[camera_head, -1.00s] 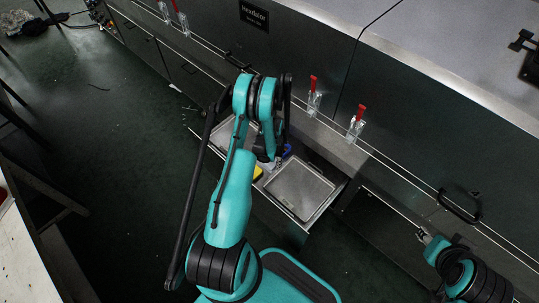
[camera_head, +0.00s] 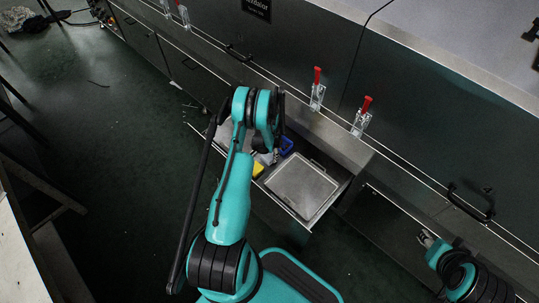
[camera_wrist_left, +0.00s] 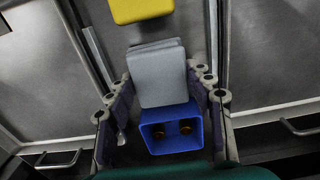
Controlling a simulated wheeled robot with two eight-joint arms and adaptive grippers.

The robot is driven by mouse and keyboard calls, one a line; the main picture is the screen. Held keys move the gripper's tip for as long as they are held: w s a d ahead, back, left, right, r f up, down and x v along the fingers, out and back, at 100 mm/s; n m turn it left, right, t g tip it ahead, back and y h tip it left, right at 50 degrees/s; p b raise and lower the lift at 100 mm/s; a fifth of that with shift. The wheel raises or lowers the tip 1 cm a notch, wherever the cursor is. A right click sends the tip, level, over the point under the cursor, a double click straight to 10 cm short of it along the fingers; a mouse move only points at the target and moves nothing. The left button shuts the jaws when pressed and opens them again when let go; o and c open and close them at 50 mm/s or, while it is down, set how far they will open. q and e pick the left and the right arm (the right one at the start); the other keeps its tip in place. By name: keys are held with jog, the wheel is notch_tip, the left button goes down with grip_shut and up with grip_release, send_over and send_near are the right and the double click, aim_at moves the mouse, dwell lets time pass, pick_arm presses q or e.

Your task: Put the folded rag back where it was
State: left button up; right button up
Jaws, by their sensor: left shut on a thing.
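The folded rag (camera_wrist_left: 158,75) is a light grey, layered pad between the fingers of my left gripper (camera_wrist_left: 165,108) in the left wrist view. That gripper is shut on it. In the head view the rag (camera_head: 265,157) shows only partly under my left arm, above the open drawer (camera_head: 332,206). A blue open bin (camera_wrist_left: 172,127) with brown round things inside lies just beside the rag in the wrist view. A yellow object (camera_wrist_left: 142,9) lies on the rag's other side. My right gripper (camera_head: 427,239) is small at the right, apart from the drawer; its jaw opening is unclear.
Flat grey lidded panels (camera_head: 302,190) fill the drawer on both sides of the middle strip. Red-handled clamps (camera_head: 362,116) and a black handle (camera_head: 471,203) stick out from the dryer front.

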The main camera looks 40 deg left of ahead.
pick_arm(q)
jog(key=o, duration=1.1)
jog(key=shift+f, duration=0.15)
